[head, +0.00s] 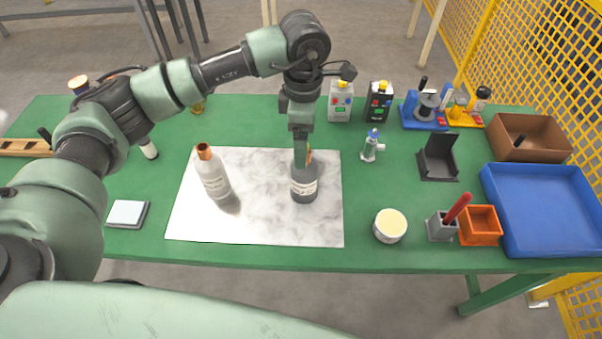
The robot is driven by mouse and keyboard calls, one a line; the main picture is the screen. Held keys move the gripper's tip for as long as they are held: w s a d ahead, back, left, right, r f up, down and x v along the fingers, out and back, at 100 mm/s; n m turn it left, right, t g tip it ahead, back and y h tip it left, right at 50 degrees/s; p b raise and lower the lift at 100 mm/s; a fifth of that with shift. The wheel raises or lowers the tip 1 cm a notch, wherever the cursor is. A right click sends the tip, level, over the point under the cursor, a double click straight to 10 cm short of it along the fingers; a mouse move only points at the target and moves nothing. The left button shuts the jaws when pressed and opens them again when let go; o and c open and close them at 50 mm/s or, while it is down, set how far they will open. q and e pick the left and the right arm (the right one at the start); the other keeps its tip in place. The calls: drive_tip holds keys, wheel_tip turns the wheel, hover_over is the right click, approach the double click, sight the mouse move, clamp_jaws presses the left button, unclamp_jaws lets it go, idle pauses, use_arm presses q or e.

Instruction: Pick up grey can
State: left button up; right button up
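A dark grey bottle-shaped can (304,186) with a pale label stands upright on the white marbled mat (260,228), right of its middle. My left gripper (301,160) points straight down at the can's top, its fingers hiding most of the neck. A bit of orange cap shows beside the fingers. Whether the fingers are closed on the neck cannot be made out. A lighter grey-white bottle (214,177) with a copper cap stands on the mat's left half, apart from the gripper. My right gripper is out of view.
A round cream-topped tub (390,226), a grey holder (441,227), an orange bin (480,226) and a blue tray (545,205) stand to the right. Two small jugs (340,102) (379,102) stand behind the gripper. A white-topped square (127,213) lies left. The mat's front is clear.

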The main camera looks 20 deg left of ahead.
sight(304, 173)
use_arm(q)
drive_tip(key=f+p, duration=0.1)
drive_tip(key=f, duration=0.1)
drive_tip(key=f+p, duration=0.1)
drive_tip(key=f, duration=0.1)
drive_tip(key=f+p, duration=0.1)
drive_tip(key=f, duration=0.1)
drive_tip(key=shift+s+d+f, duration=0.25)
drive_tip(key=shift+f, duration=0.35)
drive_tip(key=shift+w, duration=0.1)
clamp_jaws()
